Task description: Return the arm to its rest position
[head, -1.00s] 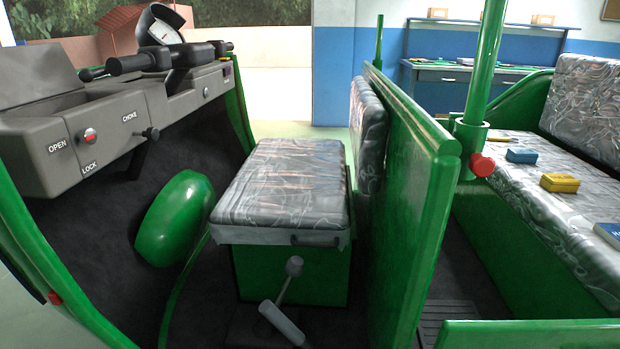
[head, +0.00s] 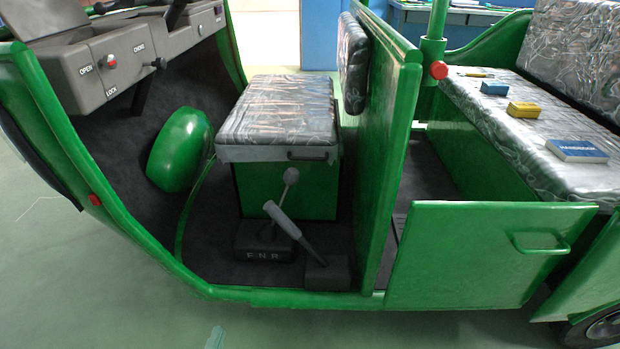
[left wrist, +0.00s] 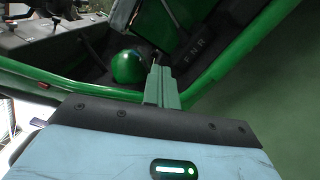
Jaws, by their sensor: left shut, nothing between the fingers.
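My left gripper (left wrist: 158,75) shows in the left wrist view with its two pale green fingers together and nothing between them. They point toward the open side of the green rickshaw, near its lower edge. In the head view only a small pale tip of the left gripper (head: 215,338) shows at the bottom edge, over the floor outside the rickshaw. The rest of the left arm is hidden there. My right gripper is in neither view.
The rickshaw's green sill (head: 290,299) runs across the front. Inside are a seat (head: 280,110), a grey lever (head: 283,220) and an F N R box (head: 264,246). A green side door (head: 480,255) is at right. Open floor (head: 100,270) lies at lower left.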

